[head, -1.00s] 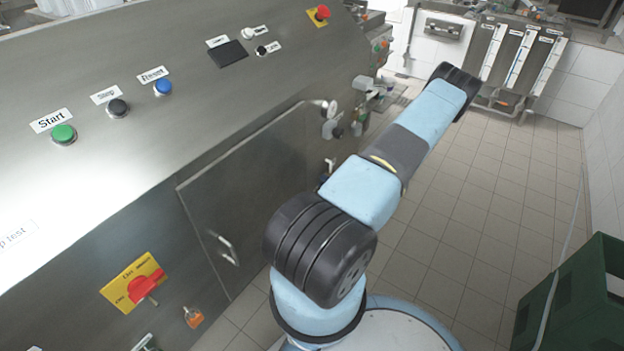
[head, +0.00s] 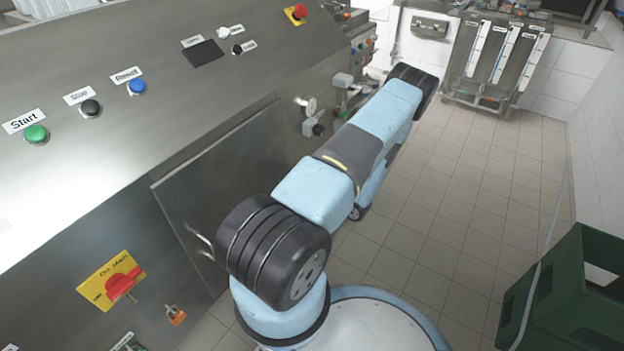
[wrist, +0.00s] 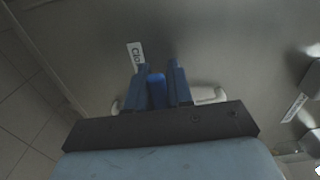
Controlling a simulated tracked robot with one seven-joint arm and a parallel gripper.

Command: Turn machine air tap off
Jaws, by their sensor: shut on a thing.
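The blue handle (wrist: 157,92) of a tap shows in the wrist view between the two blue fingers of my gripper (wrist: 160,75). My gripper is shut on this handle. A pale metal pipe (wrist: 208,95) shows on both sides of the fingers, against the grey machine panel. A white label (wrist: 134,56) starting with "Clo" is just left of the fingertips; the rest of its text is hidden. In the head view my arm hides my gripper and the tap.
The steel machine (head: 70,200) fills the left of the head view, with buttons and a red switch (head: 122,283). A gauge and fittings (head: 312,115) stick out beside my arm. A green crate (head: 570,290) stands at right. Tiled floor (head: 450,220) is open between.

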